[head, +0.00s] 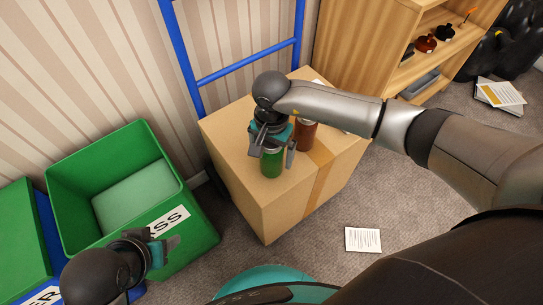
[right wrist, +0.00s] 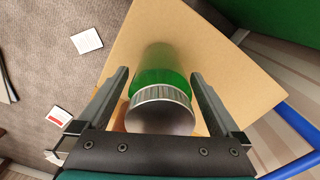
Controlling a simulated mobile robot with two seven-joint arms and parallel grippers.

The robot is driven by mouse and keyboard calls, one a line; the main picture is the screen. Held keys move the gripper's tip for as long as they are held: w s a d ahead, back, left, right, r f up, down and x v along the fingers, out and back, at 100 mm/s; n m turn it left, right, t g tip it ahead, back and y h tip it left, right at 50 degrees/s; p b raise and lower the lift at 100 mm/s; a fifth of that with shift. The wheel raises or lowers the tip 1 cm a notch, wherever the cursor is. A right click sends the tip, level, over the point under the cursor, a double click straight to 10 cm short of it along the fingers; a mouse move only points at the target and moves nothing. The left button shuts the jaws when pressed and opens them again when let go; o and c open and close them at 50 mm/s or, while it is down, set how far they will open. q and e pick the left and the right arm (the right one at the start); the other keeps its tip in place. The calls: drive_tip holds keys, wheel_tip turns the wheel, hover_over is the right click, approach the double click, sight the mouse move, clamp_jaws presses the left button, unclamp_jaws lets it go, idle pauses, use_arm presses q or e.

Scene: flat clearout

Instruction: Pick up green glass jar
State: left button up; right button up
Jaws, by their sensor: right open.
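The green glass jar (head: 272,160) stands upright on top of a cardboard box (head: 240,185), near its front left part. My right gripper (head: 275,155) comes down over it from above, its fingers on either side of the jar. In the right wrist view, the jar (right wrist: 160,70) with its grey metal lid (right wrist: 160,108) sits between the two open fingers of the gripper (right wrist: 158,85), with a gap at each side. My left gripper (head: 160,248) is at the lower left, near the green bin; its finger opening is unclear.
A brown jar (head: 305,134) stands on the box just behind the green one. A blue frame (head: 247,62) rises behind the box. An open green bin (head: 170,235) stands left. A wooden shelf (head: 365,45) is at the back right. Paper (head: 362,240) lies on the carpet.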

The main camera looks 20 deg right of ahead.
drive_tip(key=shift+f, duration=0.15)
clamp_jaws()
idle(0.9)
drive_tip(key=shift+r, duration=0.2)
